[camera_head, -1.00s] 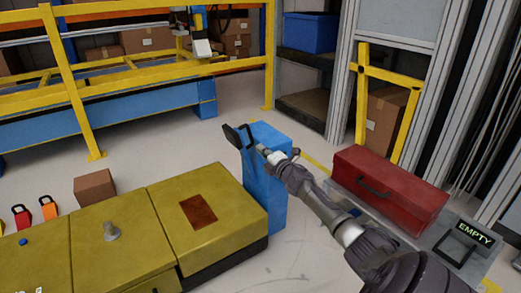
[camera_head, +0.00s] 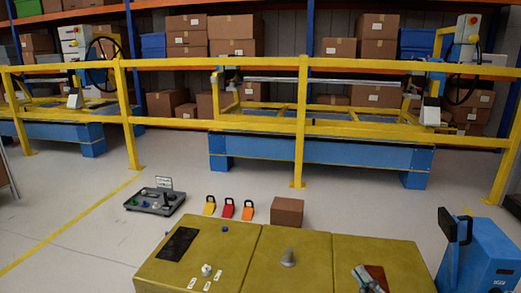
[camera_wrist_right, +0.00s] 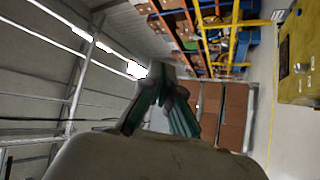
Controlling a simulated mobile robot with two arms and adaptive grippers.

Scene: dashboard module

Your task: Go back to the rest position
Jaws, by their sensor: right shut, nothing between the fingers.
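My left gripper is not in view.
A blue stand (camera_head: 480,258) with a black handle is right of the module. A brown box (camera_head: 287,211), several padlocks (camera_head: 228,208) and a grey tray (camera_head: 154,201) lie behind it. Yellow railings (camera_head: 300,120) cross farther back. The floor at left is clear.

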